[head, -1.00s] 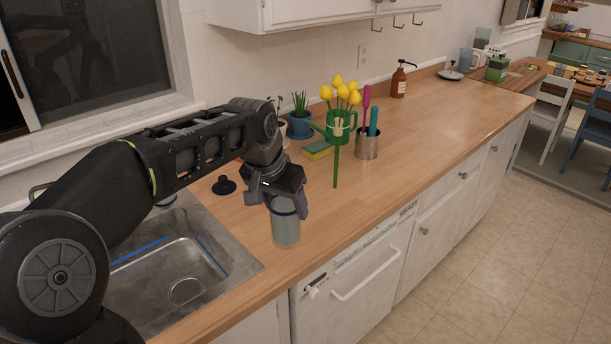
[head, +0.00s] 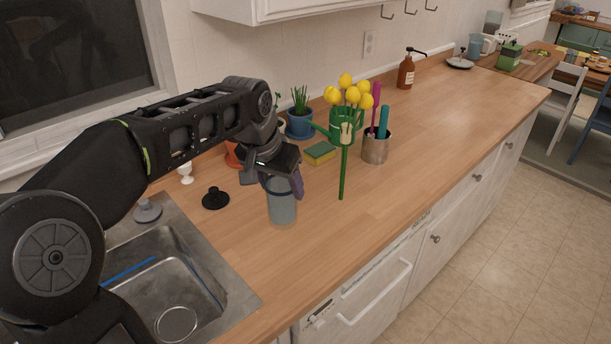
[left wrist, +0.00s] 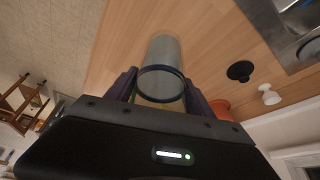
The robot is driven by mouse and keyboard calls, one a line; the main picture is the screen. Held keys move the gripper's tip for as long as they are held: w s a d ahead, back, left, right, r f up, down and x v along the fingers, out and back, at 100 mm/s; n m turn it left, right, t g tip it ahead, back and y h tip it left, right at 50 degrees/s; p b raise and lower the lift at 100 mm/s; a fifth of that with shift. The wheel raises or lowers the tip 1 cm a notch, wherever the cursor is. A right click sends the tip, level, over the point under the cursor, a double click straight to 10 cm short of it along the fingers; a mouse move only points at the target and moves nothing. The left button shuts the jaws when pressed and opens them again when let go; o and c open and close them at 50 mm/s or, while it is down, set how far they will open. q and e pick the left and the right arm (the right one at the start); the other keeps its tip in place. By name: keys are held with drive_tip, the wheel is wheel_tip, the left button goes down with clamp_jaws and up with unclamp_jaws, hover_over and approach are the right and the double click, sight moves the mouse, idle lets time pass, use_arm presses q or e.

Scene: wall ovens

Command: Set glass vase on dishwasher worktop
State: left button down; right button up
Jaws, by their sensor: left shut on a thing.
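The glass vase (head: 282,208) is a grey-blue translucent cylinder with a dark band near its top. It is upright over the wooden worktop (head: 300,262), above the white dishwasher (head: 363,298). My left gripper (head: 282,184) comes down on the vase from above and is shut on its upper part. In the left wrist view the vase (left wrist: 161,55) sits between the two purple fingers (left wrist: 163,90). I cannot tell whether its base touches the wood. My right gripper is not in view.
A sink (head: 170,280) lies to the left, with a black stopper (head: 215,198) near it. Behind stand a sponge (head: 320,153), a green watering can (head: 344,124) with yellow flowers, and a metal utensil cup (head: 375,148).

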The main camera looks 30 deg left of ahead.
sight(283, 220)
use_arm(q)
drive_tip(key=shift+s+d+r, duration=0.25)
drive_tip(key=shift+w+a+f, duration=0.1)
drive_tip(key=shift+f, duration=0.4)
drive_tip(key=shift+f+p, duration=0.35)
drive_tip(key=shift+f, duration=2.35)
drive_tip(key=shift+f, duration=1.85)
drive_tip(key=shift+f, duration=0.2)
drive_tip(key=shift+c, duration=1.9)
unclamp_jaws()
drive_tip(key=shift+r, duration=0.1)
